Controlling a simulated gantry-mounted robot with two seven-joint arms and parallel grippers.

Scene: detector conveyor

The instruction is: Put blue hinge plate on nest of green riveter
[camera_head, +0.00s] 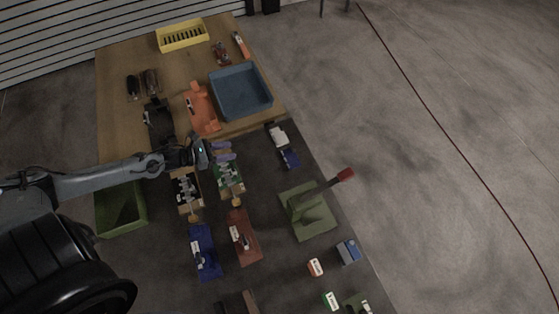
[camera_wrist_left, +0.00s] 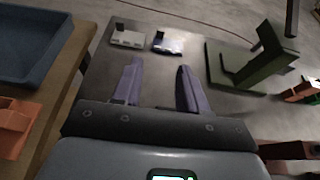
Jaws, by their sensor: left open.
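The blue hinge plate (camera_head: 289,158) lies on the dark mat, beside a white plate (camera_head: 277,135). It also shows in the left wrist view (camera_wrist_left: 168,43), beyond my fingertips. The green riveter (camera_head: 308,210) stands nearer the mat's right edge, with a red-tipped lever raised to the right. It is at the right of the left wrist view (camera_wrist_left: 246,68); its nest cannot be made out clearly. My left gripper (camera_head: 232,150) is open and empty, left of the blue plate and apart from it. Its purple fingers point toward the plate in the wrist view (camera_wrist_left: 160,68). My right gripper is out of view.
A blue bin (camera_head: 217,94) and an orange fixture (camera_head: 203,109) stand on the wooden part. Below my left gripper are a green board (camera_head: 229,177), a blue fixture (camera_head: 205,252) and a red-brown fixture (camera_head: 245,240). Small boxes (camera_head: 348,252) lie at lower right.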

